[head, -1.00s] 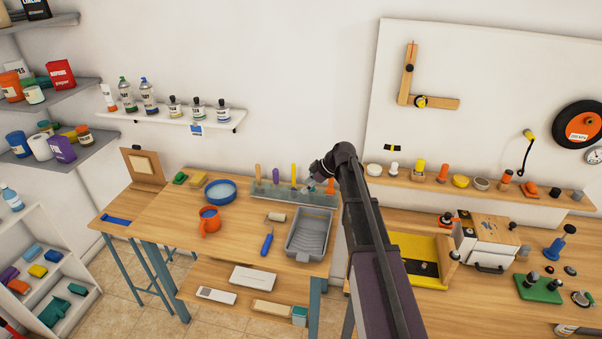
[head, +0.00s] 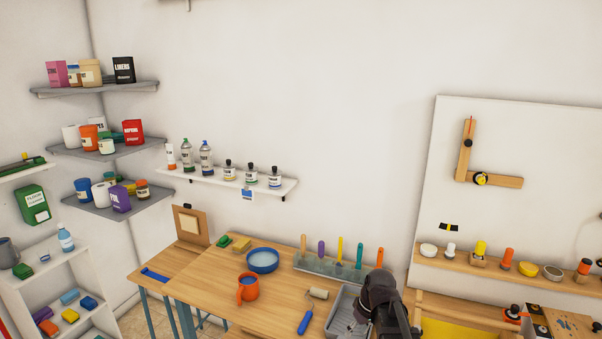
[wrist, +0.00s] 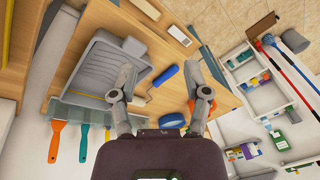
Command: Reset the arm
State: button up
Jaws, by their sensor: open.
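My gripper (wrist: 160,75) is open with nothing between its fingers in the wrist view. It hangs over the wooden workbench, with the grey ribbed tray (wrist: 92,75) to its left and a blue-handled roller (wrist: 163,77) showing between the fingers. In the head view my dark wrist is at the bottom, in front of the grey tray (head: 342,322) and hiding part of it; the fingertips are hard to make out there.
The workbench (head: 210,285) holds an orange mug (head: 247,288), a blue bowl (head: 262,260) and a roller (head: 307,318). A rack of upright tools (head: 330,268) stands along its back. Shelves of bottles and a pegboard (head: 480,225) line the walls.

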jog(key=s+d+f+m+h+b, duration=0.1)
jog(key=s+f+m, duration=0.3)
jog(key=s, duration=0.6)
jog(key=shift+d+m+g+h+b, duration=0.2)
jog(key=shift+m+g+h+b, duration=0.2)
jog(key=shift+h+b, duration=0.35)
